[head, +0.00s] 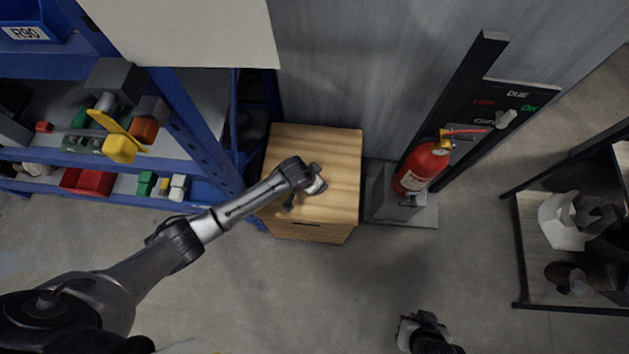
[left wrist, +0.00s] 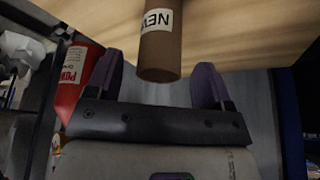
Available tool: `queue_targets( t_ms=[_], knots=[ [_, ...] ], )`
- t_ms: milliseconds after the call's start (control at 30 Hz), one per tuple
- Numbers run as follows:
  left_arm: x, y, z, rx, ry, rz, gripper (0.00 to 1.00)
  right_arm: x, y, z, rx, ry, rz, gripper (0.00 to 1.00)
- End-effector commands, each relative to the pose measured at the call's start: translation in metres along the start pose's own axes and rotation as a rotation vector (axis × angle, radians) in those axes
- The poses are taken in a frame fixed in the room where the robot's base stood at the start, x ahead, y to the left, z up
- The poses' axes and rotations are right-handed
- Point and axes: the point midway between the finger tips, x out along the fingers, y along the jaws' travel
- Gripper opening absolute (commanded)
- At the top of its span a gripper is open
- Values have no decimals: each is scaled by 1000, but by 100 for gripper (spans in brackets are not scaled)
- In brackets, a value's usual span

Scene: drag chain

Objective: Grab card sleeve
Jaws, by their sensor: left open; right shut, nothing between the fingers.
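The card sleeve is a brown cardboard tube (left wrist: 160,52) with a white label, of which the letters "NEW" show. In the left wrist view it lies between the two purple fingers of my left gripper (left wrist: 160,66), with a gap on each side. That gripper is open. In the head view my left gripper (head: 306,192) is over the top of a wooden cabinet (head: 340,148), and the sleeve cannot be made out clearly there. My right gripper (head: 420,328) is shut and empty at the bottom edge, over the floor.
A blue shelf rack (head: 190,125) with coloured parts stands left of the cabinet. A red fire extinguisher (head: 422,168) stands on a grey base just right of it. A dark-framed shelf (head: 530,255) is at the far right. Open floor lies in front.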

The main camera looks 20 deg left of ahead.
Motion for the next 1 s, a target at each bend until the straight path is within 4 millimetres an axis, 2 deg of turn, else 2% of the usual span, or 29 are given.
queue_targets(
  t_ms=[33,200,567,1000],
  knots=[
    [12,0,1,0,1,0,75,10,0,3,0,0,0,0],
    [29,1,0,0,0,0,75,20,0,7,-2,-2,1,0],
    [34,1,-1,0,1,0,75,22,2,8,-10,-3,8,0],
    [34,1,0,0,1,0,34,21,1,7,-6,-2,4,0]
  ],
)
